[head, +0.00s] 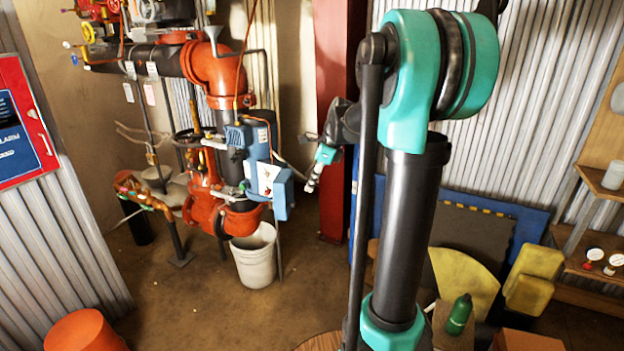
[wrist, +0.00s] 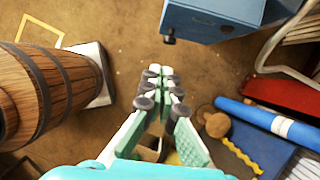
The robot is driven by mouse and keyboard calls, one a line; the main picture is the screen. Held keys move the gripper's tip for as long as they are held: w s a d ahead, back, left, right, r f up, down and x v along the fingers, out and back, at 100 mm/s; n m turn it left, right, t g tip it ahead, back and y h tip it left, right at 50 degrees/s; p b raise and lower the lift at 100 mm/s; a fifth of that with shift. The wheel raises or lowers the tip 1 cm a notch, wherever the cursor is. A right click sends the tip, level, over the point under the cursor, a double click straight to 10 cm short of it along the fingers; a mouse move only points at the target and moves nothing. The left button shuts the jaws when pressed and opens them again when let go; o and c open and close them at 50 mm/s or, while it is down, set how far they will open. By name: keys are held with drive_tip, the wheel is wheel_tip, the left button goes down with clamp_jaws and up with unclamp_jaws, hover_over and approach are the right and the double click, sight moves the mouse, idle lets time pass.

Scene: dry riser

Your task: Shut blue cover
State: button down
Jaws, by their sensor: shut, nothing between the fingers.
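A blue box (head: 257,141) is mounted on the orange and dark pipework in the head view. A lighter blue panel, which looks like the blue cover (head: 283,198), stands out at its lower right, beside a white face with small coloured parts; it appears open. In the wrist view a blue boxy part (wrist: 212,18) shows at the top, cut off by the edge; I cannot tell if it is the cover. My gripper (head: 312,181) is right of the cover and apart from it. In the wrist view my gripper (wrist: 160,88) is shut and empty, below the blue part.
A white bucket (head: 255,256) stands under the pipework. A red post (head: 333,120) rises behind my gripper. A wooden barrel (wrist: 40,92) is at left in the wrist view. A blue roll (wrist: 268,122) lies at right. Brown floor between is open.

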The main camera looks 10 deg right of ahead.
sight(286, 209)
drive_tip(key=w+a+f, duration=0.2)
drive_tip(key=a+f, duration=0.3)
drive_tip(key=shift+w+a, duration=0.15)
drive_tip(key=shift+a, duration=0.15)
drive_tip(key=shift+a, duration=0.1)
